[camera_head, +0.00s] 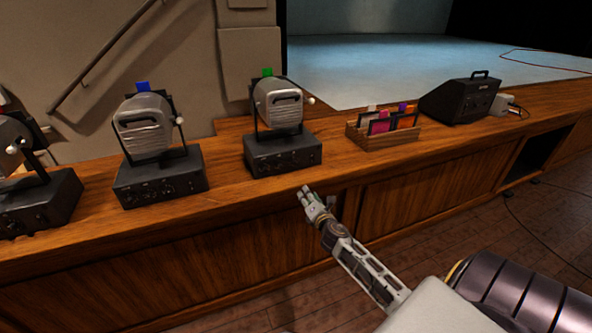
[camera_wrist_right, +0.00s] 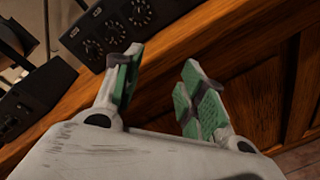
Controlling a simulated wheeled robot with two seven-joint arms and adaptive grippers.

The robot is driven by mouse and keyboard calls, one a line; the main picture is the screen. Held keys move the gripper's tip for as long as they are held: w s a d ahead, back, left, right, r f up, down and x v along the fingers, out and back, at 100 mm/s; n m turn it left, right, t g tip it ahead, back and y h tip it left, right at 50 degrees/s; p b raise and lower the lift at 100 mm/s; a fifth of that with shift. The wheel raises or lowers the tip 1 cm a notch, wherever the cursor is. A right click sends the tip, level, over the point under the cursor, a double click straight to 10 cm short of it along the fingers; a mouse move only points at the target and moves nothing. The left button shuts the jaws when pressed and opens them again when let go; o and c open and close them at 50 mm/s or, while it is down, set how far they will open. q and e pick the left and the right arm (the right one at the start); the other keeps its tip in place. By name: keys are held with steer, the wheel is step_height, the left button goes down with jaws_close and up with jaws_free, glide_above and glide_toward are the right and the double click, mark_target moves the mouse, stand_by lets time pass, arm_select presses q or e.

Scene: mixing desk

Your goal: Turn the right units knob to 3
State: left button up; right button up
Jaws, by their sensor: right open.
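The right unit is a grey lamp (camera_head: 278,103) with a green tab, on a black control box (camera_head: 283,155) on the wooden counter. Its knobs are too small to read in the head view. In the right wrist view, a black box with several round dials shows at the top, including a near dial (camera_wrist_right: 92,47) and a middle dial (camera_wrist_right: 115,30); I cannot read their settings. My right gripper (camera_head: 306,191) is open and empty, in front of and below the right unit, apart from it. Its green-padded fingers (camera_wrist_right: 160,65) show in the wrist view. My left gripper is out of view.
A middle lamp unit (camera_head: 160,178) and a left one (camera_head: 38,203) stand along the counter (camera_head: 228,195). A wooden rack (camera_head: 384,133) of coloured cards and a black case (camera_head: 461,100) stand to the right. The counter's front edge lies near my right gripper.

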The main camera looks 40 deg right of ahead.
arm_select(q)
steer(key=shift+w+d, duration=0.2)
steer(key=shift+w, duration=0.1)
arm_select(e)
steer(key=shift+n+t, duration=0.6)
steer(key=shift+n, duration=0.2)
steer(key=r, duration=0.5)
steer(key=shift+w+r, duration=0.1)
steer(key=shift+w, duration=0.15)
steer(key=shift+w, duration=0.15)
glide_toward(295, 164)
steer(key=shift+b+x, duration=0.35)
steer(key=shift+x, duration=3.15)
steer(key=shift+w+d+b, duration=0.15)
steer(key=shift+w+b, duration=0.2)
steer(key=shift+w, duration=0.3)
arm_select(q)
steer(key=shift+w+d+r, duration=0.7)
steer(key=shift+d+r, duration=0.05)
arm_select(e)
steer(key=shift+w, duration=0.2)
